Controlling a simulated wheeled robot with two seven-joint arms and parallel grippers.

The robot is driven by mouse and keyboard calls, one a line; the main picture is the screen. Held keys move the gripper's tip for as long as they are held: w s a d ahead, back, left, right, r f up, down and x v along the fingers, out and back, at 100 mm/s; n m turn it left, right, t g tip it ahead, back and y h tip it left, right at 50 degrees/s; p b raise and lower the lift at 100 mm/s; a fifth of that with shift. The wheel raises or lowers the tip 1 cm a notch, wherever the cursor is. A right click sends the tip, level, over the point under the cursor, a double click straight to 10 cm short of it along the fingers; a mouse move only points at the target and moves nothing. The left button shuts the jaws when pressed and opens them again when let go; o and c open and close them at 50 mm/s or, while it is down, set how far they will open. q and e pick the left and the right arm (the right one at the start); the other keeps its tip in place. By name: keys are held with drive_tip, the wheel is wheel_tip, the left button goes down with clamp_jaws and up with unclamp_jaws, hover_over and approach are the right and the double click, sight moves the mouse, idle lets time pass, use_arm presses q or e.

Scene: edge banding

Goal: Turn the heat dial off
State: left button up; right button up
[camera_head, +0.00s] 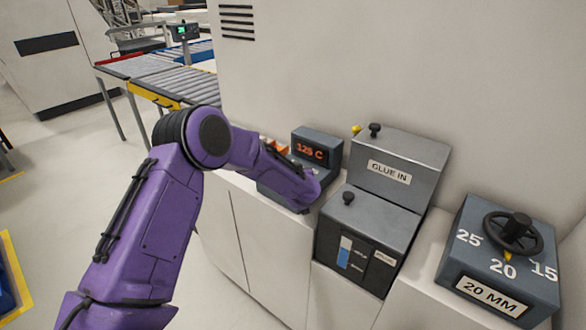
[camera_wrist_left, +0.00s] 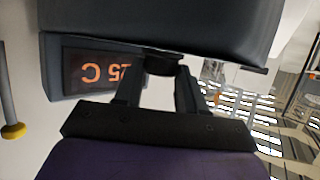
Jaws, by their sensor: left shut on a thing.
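The heat control box (camera_head: 330,147) stands on the white counter, and its orange display (camera_head: 311,152) reads 125 C. In the left wrist view the display (camera_wrist_left: 97,72) appears upside down and partly covered by a finger. The heat dial (camera_wrist_left: 162,66) is a dark round knob on the box, seen between my fingers. My left gripper (camera_wrist_left: 161,72) is shut on the dial, one finger on each side. In the head view my purple left arm reaches in front of the box and hides the dial and fingertips. The dial's setting marks cannot be seen. My right gripper is not in view.
The grey glue box (camera_head: 372,215) with black knobs and a "GLUE IN" lid stands right of the heat box. Further right is a box with a black handwheel (camera_head: 513,232) and a "20 MM" label. A roller conveyor (camera_head: 165,75) is at the back left.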

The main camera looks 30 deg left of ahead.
use_arm(q)
drive_tip(key=shift+s+d+f, duration=0.1)
drive_tip(key=shift+s+f, duration=0.05)
drive_tip(key=shift+f, duration=0.15)
drive_tip(key=o, duration=1.1)
drive_tip(key=shift+c, duration=0.2)
drive_tip(key=shift+r, duration=0.1)
drive_tip(key=b+v, duration=0.3)
drive_tip(key=v, duration=0.7)
drive_tip(key=shift+d+r, duration=0.15)
drive_tip(key=shift+d, duration=0.1)
